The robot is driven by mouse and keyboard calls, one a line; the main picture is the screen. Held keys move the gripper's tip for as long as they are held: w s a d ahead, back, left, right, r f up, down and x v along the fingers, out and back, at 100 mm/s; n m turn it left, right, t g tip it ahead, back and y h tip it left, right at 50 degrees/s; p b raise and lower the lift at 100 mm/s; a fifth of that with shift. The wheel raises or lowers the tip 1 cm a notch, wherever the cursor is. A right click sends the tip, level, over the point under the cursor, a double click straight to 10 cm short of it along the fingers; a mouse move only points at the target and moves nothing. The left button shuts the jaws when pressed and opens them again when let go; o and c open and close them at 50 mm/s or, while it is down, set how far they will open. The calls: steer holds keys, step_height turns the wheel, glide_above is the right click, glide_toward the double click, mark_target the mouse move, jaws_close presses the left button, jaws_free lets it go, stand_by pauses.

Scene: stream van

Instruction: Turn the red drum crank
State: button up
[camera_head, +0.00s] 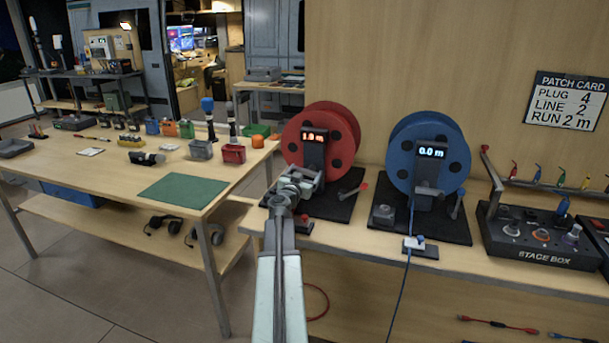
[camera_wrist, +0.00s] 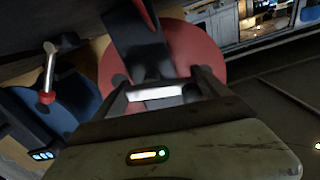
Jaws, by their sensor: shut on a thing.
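The red drum (camera_head: 327,135) stands on a black base at the left of the right-hand bench. Its display (camera_head: 313,136) is lit, but its digits are hard to read. My gripper (camera_head: 306,184) is low in front of the drum's dark post and hides most of the crank there. In the wrist view my gripper (camera_wrist: 155,97) is shut on a pale bar, which appears to be the red drum crank (camera_wrist: 152,93). The red drum (camera_wrist: 190,50) is just beyond the fingers. A lever with a red knob (camera_head: 364,186) stands to the right of my gripper.
A stage box (camera_head: 540,236) is at the far right. A table (camera_head: 120,170) with tools and a green mat is at the left.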

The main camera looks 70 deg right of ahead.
steer(key=shift+f+n, duration=0.1)
steer(key=shift+n, duration=0.4)
stand_by(0.3)
steer(key=o, duration=1.2)
steer(key=shift+o, duration=0.2)
steer(key=a, duration=0.7)
steer(key=shift+s+a, duration=0.3)
steer(key=shift+a, duration=0.05)
steer(key=shift+w, duration=0.1)
